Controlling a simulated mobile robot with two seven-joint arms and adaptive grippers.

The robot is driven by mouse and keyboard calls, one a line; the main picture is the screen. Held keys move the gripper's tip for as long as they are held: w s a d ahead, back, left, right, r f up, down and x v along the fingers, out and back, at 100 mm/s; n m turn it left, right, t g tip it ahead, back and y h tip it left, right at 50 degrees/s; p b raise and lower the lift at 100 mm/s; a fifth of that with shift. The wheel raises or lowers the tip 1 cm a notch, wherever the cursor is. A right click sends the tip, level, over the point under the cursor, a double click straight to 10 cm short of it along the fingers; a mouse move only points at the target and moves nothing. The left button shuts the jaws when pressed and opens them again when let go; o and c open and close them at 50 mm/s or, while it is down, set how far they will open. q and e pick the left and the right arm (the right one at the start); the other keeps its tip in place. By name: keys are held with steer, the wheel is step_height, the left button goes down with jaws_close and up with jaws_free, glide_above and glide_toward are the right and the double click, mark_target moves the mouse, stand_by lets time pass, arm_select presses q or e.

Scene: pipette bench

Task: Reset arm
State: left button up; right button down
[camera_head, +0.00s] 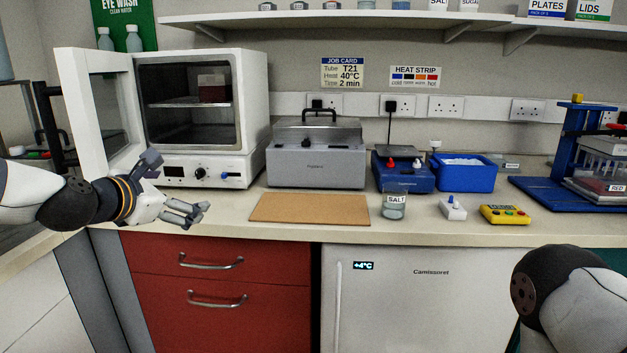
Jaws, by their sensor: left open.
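My left gripper (180,188) is open and empty. It hangs at the left of the bench, in front of the white oven (205,120) and left of the brown board (309,208). It appears apart from both. The oven's door (105,110) stands open to the left, close behind my left arm. A dark red and grey block (213,88) sits on the oven's inner shelf. My right arm shows at the lower right corner, in front of the fridge side, and its gripper is out of view.
On the bench (420,228) stand a grey lidded bath (317,153), a blue heater (404,172), a blue ice tub (466,172), a salt beaker (394,205), a yellow controller (505,214) and a blue press (560,190). The board is bare.

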arm_select(q)
steer(key=s+d+f+m+g, duration=0.25)
steer(key=s+f+m, duration=0.25)
steer(key=s+f, duration=0.45)
steer(key=s+d+f+m+g, duration=0.25)
steer(key=s+f+m, duration=0.35)
steer(key=f, duration=0.6)
steer(key=s+d+f+m+g, duration=0.2)
steer(key=s+f+m+g, duration=0.2)
steer(key=s+f, duration=0.6)
steer(key=s+a+f+m+g+y, duration=0.1)
steer(key=s+m, duration=0.3)
steer(key=s, duration=0.4)
steer(key=s+a+f+m+g, duration=0.1)
steer(key=s+f+m+g, duration=0.2)
steer(key=s, duration=0.6)
steer(key=s+a+f+m+g+y, duration=0.1)
steer(key=s+f+m+g, duration=0.1)
steer(key=s+m, duration=0.3)
steer(key=s+f, duration=0.1)
steer(key=s, duration=0.3)
steer(key=shift+s+a+f+y, duration=0.15)
steer(key=shift+s+y, duration=0.1)
steer(key=shift+y, duration=0.05)
